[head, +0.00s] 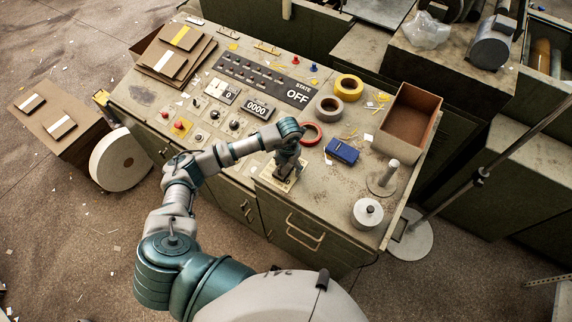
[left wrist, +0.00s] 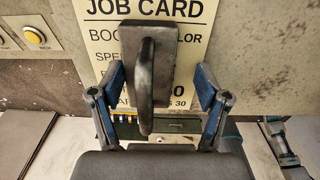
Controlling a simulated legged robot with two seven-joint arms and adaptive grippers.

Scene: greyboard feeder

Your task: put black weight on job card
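The black weight (left wrist: 131,52) is a dark block with a loop handle, in the middle of the left wrist view. It covers part of the pale job card (left wrist: 200,30), whose printed lines show around it. Whether its underside touches the card is hidden. My left gripper (left wrist: 160,84) is open, with one blue-padded finger on each side of the weight's handle and a gap visible on the right. In the head view my left gripper (head: 287,160) is over the bench's front edge, and the job card (head: 268,180) shows partly beneath it. My right gripper is not in view.
A red tape ring (head: 311,134) and a blue box (head: 342,151) lie right of my gripper. A button panel is to the left. A round metal weight (head: 368,213), a post on a base (head: 383,181) and an open brown bin (head: 408,117) stand farther right.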

